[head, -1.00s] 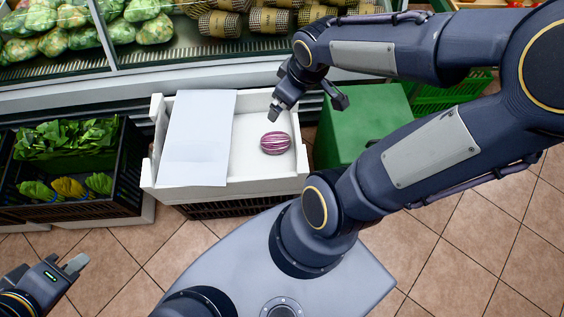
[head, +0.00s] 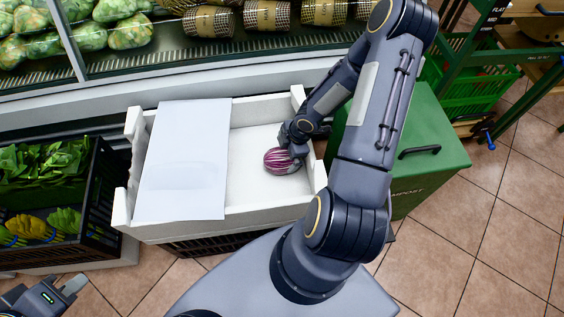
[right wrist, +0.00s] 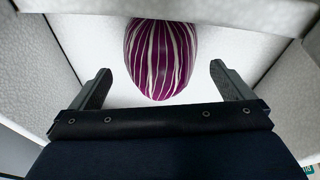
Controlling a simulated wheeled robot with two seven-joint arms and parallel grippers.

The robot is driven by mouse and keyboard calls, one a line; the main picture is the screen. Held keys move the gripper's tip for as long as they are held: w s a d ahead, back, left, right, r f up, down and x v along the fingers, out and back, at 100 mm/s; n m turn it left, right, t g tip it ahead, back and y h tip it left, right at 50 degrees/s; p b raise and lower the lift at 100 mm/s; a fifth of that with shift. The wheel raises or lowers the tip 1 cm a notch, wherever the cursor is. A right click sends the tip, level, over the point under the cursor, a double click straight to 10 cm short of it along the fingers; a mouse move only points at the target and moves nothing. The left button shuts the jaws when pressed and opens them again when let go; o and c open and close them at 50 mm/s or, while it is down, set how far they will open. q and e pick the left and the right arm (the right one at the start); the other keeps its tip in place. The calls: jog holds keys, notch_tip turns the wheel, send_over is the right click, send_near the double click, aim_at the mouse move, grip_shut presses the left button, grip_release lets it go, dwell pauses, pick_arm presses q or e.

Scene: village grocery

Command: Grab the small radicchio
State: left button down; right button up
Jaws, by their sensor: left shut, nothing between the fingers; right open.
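The small radicchio (head: 279,161), purple with white stripes, lies on the floor of the white crate (head: 266,221), in its right part. It also shows in the right wrist view (right wrist: 160,60), ahead of the fingers and centred between them. My right gripper (right wrist: 161,85) is open, low inside the crate. In the head view the right gripper (head: 296,152) is at the radicchio's right side and hides part of it. The fingers are not closed on it. My left gripper (head: 70,290) is shut and empty at the lower left, away from the crate.
A white sheet (head: 184,160) covers the crate's left part. A black crate of greens (head: 100,205) stands to the left. A green bin (head: 425,155) stands right of the crate. A glass-fronted display with wrapped produce (head: 110,40) runs along the back. Tiled floor is free at the right.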

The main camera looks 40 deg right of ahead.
jog(key=b+x, duration=0.3)
jog(key=x, duration=0.2)
jog(key=shift+d+f, duration=0.1)
jog(key=shift+f, duration=0.05)
jog(key=c, duration=1.1)
